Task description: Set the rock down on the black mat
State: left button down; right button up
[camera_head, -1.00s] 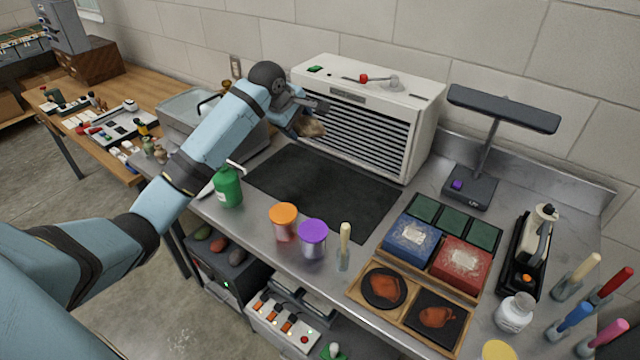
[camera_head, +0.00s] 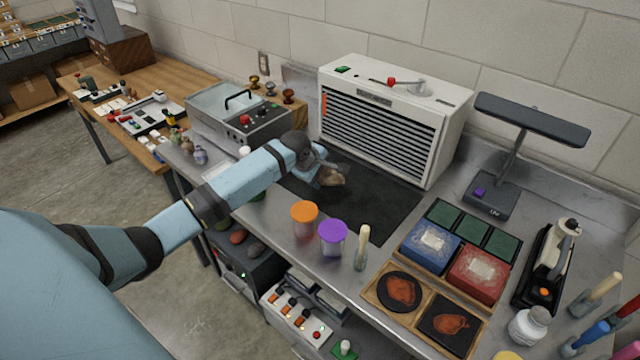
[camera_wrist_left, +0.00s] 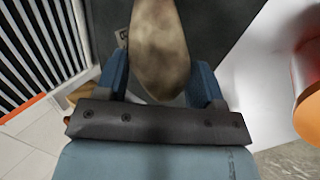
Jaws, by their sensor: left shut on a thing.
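The rock (camera_head: 332,178) is brown and rounded, and it is in my left gripper (camera_head: 322,174). In the left wrist view the rock (camera_wrist_left: 158,50) sits between the two blue fingers, which are shut on it. The black mat (camera_head: 385,203) lies flat on the metal bench in front of the white slatted unit. In the head view the rock is over the mat's left-middle part, low down; I cannot tell whether it touches the mat. My arm hides the mat's left part. My right gripper is not in view.
The white slatted unit (camera_head: 390,115) stands right behind the mat. Orange-lidded (camera_head: 304,212) and purple-lidded (camera_head: 332,232) jars stand at the mat's front edge, beside a cream-handled tool (camera_head: 362,245). A lamp-like stand (camera_head: 500,165) is at the right. The mat's right part is clear.

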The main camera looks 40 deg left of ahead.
aim_at(320, 183)
pick_arm(q)
notch_tip(320, 183, down, 4)
jog(key=shift+f, duration=0.1)
dwell(0.4)
jog(key=c, duration=0.5)
grip_release()
jog(key=shift+f, duration=0.1)
jog(key=shift+s+r, duration=0.1)
jog(key=shift+r, duration=0.15)
jog(key=v, duration=1.1)
jog(key=shift+s+r, duration=0.2)
jog(key=shift+r, duration=0.15)
